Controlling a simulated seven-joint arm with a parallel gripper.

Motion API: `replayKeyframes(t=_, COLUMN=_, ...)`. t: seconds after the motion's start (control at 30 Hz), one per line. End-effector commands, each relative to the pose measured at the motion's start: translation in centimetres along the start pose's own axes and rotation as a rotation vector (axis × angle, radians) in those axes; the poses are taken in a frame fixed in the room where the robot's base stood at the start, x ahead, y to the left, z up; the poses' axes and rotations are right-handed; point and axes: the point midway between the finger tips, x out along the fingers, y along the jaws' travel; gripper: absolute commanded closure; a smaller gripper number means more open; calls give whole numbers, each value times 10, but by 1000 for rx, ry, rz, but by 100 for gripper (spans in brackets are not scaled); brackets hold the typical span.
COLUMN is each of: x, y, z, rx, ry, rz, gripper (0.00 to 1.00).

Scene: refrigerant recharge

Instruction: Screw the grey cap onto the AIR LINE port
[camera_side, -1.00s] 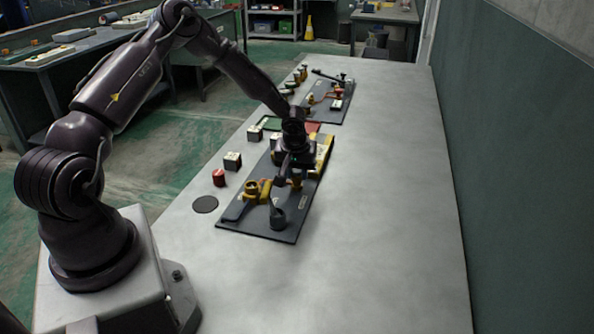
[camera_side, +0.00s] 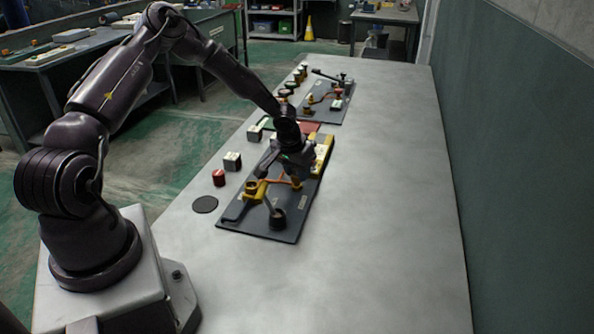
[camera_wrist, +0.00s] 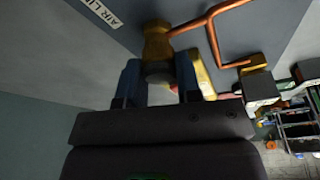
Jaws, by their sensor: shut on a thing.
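My gripper (camera_wrist: 159,78) is shut on the grey cap (camera_wrist: 158,72), which sits between its two blue-grey fingers. The brass AIR LINE port (camera_wrist: 157,42) is directly past the cap in the wrist view, roughly in line with it. The cap appears to meet the port's end, but I cannot tell whether any thread is engaged. The AIR LINE label (camera_wrist: 103,12) is beside the port on the dark board. In the side view my gripper (camera_side: 294,176) is low over the near dark board (camera_side: 290,232); the cap is hidden there.
Copper pipe (camera_wrist: 213,38) runs close beside the port. A yellow fitting (camera_side: 252,188) and a dark round fitting (camera_side: 277,217) stand on the near board. The table's right side is clear.

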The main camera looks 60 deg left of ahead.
Motion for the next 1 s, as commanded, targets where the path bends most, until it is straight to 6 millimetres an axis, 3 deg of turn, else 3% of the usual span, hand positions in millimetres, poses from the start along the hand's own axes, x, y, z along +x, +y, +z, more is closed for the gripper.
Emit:
replayKeyframes(t=0.2, x=5, y=-2, z=5, rx=142, ry=-12, rz=38, gripper=100)
replayKeyframes(t=0.53, x=5, y=-2, z=7, rx=170, ry=-18, rz=45, gripper=100)
replayKeyframes(t=0.73, x=6, y=-3, z=7, rx=348, ry=-20, rz=98, gripper=100)
replayKeyframes(t=0.77, x=6, y=-3, z=8, rx=363, ry=-21, rz=101, gripper=67)
replayKeyframes(t=0.8, x=6, y=-2, z=7, rx=361, ry=-21, rz=98, gripper=58)
replayKeyframes(t=0.9, x=5, y=-2, z=6, rx=360, ry=-16, rz=98, gripper=40)
replayKeyframes(t=1.0, x=4, y=-1, z=5, rx=359, ry=-13, rz=98, gripper=40)
